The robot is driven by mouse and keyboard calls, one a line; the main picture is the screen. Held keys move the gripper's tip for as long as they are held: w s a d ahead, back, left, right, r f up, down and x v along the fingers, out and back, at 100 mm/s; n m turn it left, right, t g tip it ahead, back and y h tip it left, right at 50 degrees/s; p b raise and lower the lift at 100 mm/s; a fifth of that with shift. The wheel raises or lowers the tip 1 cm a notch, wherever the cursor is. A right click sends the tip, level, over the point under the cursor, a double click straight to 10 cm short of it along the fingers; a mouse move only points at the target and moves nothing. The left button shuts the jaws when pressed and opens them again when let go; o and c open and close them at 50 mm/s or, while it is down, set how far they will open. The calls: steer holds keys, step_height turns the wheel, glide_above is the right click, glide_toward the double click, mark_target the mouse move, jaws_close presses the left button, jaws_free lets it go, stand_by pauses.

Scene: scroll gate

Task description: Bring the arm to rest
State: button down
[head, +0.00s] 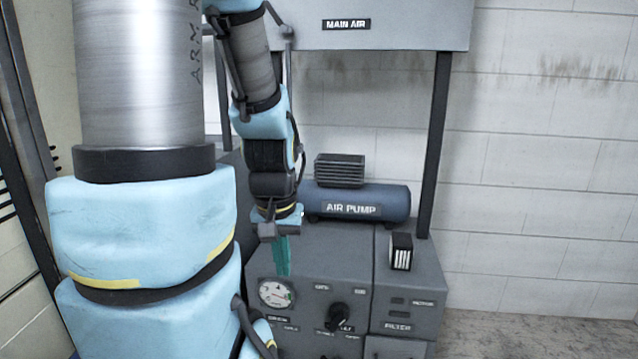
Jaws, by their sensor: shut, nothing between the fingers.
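My arm fills the left side of the head view, with light blue covers and metal links. My gripper (281,254) points down in front of the grey control cabinet (345,262), above and close to the round dial gauge (276,294). Its teal fingers are together with nothing between them. I cannot tell whether the fingertips touch the cabinet front.
A blue air pump (385,202) lies on the cabinet, right of my gripper. A black knob (339,317) is on the panel, and a filter unit (398,327) stands at right. A post (434,145) supports the "MAIN AIR" panel (420,25). Open floor shows at lower right.

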step_height(320, 180, up, 15)
steer(key=p, duration=1.2)
steer(key=shift+p, duration=0.4)
steer(key=c, duration=1.6)
jaws_free()
